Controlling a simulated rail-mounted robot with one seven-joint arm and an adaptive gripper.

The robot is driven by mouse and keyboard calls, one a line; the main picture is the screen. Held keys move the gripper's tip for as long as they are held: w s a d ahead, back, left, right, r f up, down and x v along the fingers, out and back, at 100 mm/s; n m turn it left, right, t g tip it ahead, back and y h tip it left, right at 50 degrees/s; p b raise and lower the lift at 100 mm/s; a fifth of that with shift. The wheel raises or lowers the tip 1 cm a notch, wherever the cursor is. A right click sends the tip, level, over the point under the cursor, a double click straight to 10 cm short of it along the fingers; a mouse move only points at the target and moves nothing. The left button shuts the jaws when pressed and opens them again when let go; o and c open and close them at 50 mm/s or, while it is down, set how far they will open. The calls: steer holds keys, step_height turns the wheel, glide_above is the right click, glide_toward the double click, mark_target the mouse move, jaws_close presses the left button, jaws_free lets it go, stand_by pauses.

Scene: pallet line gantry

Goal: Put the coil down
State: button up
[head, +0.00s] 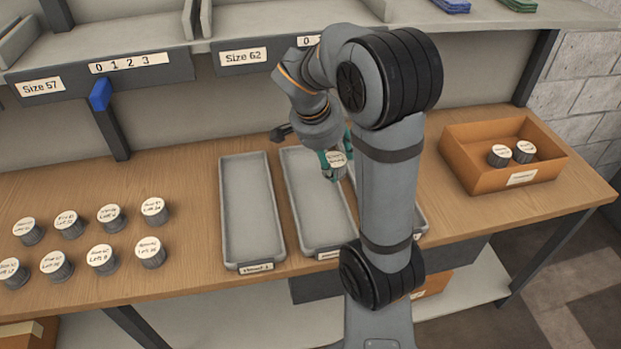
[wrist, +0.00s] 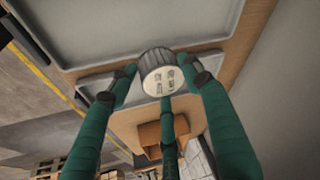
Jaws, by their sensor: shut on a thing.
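The coil (head: 338,167) is a small dark grey cylinder with a white, printed top. My gripper (head: 335,158), with green fingers, is shut around it. In the head view it appears over the right side of the middle tray (head: 301,176). In the wrist view the coil (wrist: 160,75) sits between the fingers of my gripper (wrist: 162,86), label facing the camera, with grey trays (wrist: 150,22) behind it. I cannot tell how high it is above the tray. The left tray (head: 250,205) looks empty. My arm hides most of the right tray (head: 421,222).
Several similar labelled coils (head: 108,218) stand in two rows on the wooden bench (head: 190,272) at left. An orange bin (head: 483,178) at right holds two coils. A shelf (head: 190,65) with size labels runs along the back. A blue marker (head: 100,94) sticks out below it.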

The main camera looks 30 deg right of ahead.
steer(key=w+a+f, duration=0.1)
steer(key=w, duration=0.1)
steer(key=w+a+f, duration=0.1)
steer(key=a+f, duration=0.1)
steer(key=shift+w+a, duration=0.3)
steer(key=shift+w, duration=0.05)
steer(key=shift+f, duration=2.05)
steer(key=shift+f, duration=0.2)
steer(key=o, duration=1.6)
steer(key=shift+c, duration=0.2)
steer(key=shift+o, duration=0.3)
steer(key=shift+r, duration=0.15)
